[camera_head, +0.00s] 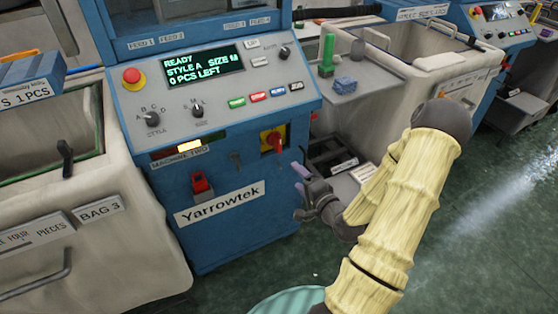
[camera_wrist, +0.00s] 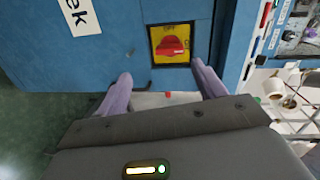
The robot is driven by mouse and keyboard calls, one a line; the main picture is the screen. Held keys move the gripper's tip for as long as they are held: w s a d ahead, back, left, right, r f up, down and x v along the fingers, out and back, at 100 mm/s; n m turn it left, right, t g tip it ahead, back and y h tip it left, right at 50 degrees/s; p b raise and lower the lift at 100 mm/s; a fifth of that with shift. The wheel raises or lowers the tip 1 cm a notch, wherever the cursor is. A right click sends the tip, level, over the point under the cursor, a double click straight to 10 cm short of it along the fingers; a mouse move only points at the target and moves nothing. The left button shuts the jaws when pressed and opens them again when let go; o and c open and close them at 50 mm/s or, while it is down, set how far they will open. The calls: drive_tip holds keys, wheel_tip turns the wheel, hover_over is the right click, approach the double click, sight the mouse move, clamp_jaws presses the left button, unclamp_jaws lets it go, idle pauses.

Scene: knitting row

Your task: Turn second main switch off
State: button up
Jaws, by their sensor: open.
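The main switch, a red rotary handle (camera_head: 274,141) on a square yellow plate, sits on the blue front of the Yarrowtek machine (camera_head: 215,240), below its control panel. In the wrist view the red handle (camera_wrist: 172,46) shows close, just beyond my fingertips and roughly between them. My gripper (camera_head: 299,190) is open and empty, right of the machine front and lower than the switch. Its two purple fingers (camera_wrist: 161,71) are spread and appear apart from the switch. The display (camera_head: 203,66) is lit and reads READY.
A red emergency button (camera_head: 133,77) and selector knobs (camera_head: 198,109) are on the panel. A red padlock-like part (camera_head: 201,188) hangs above the Yarrowtek label. A white bin (camera_head: 95,220) stands left, and a grey shelf (camera_head: 352,88) with a green part stands right. Green floor is open at lower right.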

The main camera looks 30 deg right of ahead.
sight(280, 147)
drive_tip(key=shift+s+d+f+m+t+h, duration=0.1)
drive_tip(key=shift+s+d+m+t+h, duration=0.3)
drive_tip(key=shift+d+m+t, duration=0.5)
drive_tip(key=shift+a, duration=0.15)
drive_tip(key=w, duration=0.5)
drive_tip(key=w+b, duration=0.1)
drive_tip(key=w, duration=1.1)
drive_tip(key=shift+w+a+b, duration=0.25)
drive_tip(key=shift+a+b, duration=0.05)
drive_tip(key=c, duration=0.7)
